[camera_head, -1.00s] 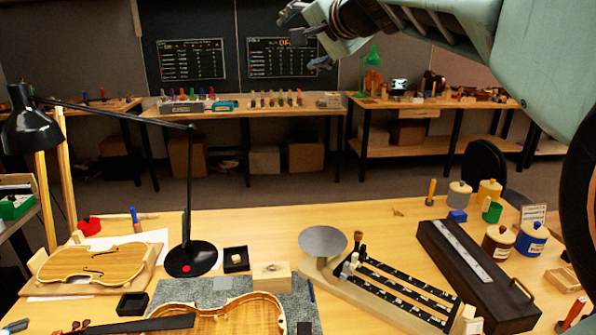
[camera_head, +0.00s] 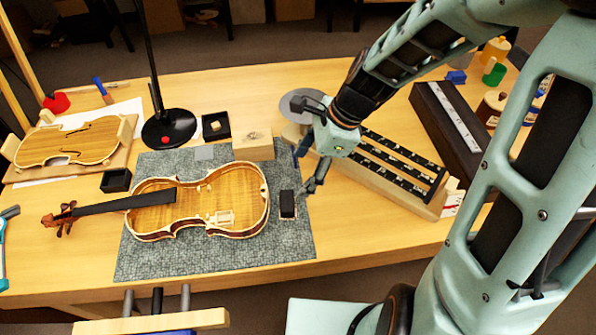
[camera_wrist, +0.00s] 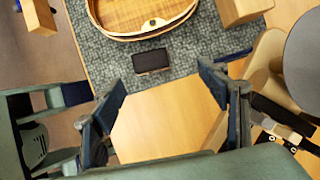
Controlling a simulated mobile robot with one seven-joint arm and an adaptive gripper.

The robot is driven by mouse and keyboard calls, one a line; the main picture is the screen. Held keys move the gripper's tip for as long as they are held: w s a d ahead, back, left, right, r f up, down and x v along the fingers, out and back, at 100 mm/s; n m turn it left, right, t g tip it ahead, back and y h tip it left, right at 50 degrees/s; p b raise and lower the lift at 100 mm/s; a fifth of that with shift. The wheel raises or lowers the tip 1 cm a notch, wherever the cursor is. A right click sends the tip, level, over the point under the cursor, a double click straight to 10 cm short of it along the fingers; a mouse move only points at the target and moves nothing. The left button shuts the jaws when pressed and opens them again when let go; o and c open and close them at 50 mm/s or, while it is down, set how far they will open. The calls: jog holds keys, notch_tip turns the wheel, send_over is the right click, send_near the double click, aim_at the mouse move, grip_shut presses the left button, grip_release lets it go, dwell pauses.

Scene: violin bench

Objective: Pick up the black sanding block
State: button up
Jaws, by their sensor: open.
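The black sanding block (camera_head: 287,204) lies on the grey mat (camera_head: 215,255), just right of the violin (camera_head: 200,205). In the wrist view the block (camera_wrist: 151,61) shows beyond my fingertips, near the mat's edge, with the violin's end above it. My gripper (camera_head: 305,172) is open and empty, above the bench to the upper right of the block in the head view. In the wrist view my gripper's two fingers (camera_wrist: 160,80) are spread wide, with bare wood between them. They do not touch the block.
A wooden box (camera_head: 253,147) stands at the mat's upper right edge. A balance-like stand with black rails (camera_head: 395,170) and a long dark case (camera_head: 450,125) lie to the right. A black lamp base (camera_head: 168,128) stands behind. Bare bench lies right of the mat.

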send_over(287, 200)
jog(key=d, duration=0.2)
jog(key=shift+g, duration=0.4)
notch_tip(287, 200, down, 5)
jog(key=shift+s+d+r+b, duration=0.1)
jog(key=shift+d+b, duration=0.05)
jog(key=shift+b, duration=0.2)
jog(key=shift+w+x, duration=0.2)
jog(key=shift+x, duration=3.05)
jog(key=shift+c, duration=0.2)
jog(key=c, duration=1.2)
jog(key=shift+c, duration=0.2)
jog(key=shift+w+d+r, duration=0.1)
jog(key=shift+r, duration=0.05)
